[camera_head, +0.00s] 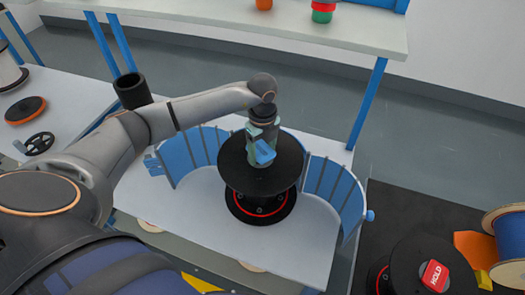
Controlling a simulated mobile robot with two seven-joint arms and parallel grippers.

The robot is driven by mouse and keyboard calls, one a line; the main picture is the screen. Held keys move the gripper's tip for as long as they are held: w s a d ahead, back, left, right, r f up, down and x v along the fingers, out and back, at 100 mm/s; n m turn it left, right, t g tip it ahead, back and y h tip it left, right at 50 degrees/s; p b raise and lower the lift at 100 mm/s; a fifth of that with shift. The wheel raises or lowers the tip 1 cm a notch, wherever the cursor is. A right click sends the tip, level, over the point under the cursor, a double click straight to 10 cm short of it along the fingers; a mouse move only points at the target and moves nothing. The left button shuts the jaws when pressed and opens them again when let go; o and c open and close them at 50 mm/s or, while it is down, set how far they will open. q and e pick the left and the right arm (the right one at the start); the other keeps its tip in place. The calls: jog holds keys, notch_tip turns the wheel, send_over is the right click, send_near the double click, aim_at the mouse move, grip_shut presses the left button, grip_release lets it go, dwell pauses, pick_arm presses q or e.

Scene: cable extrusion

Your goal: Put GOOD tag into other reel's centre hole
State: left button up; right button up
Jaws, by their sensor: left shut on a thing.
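My left gripper (263,148) points down over the middle of a black reel (240,172) on the white table. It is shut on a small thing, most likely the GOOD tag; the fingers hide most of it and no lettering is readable. Pale green and blue parts show at the fingertips. The reel's centre hole is hidden under the gripper, so I cannot tell whether the tag is in it. Another black reel (408,262) is at the lower right, with a red HOLD tag (435,276) at its centre. My right gripper is out of view.
A curved blue slatted guard (335,186) stands around the back and sides of the middle reel. A blue spool (512,238) and an orange piece (473,248) lie at the right. A white shelf (200,12) spans the back.

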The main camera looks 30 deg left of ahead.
pick_arm(q)
jog(key=shift+f, duration=0.4)
dwell(0.5)
jog(key=shift+f+b, duration=0.2)
jog(key=shift+b, duration=0.15)
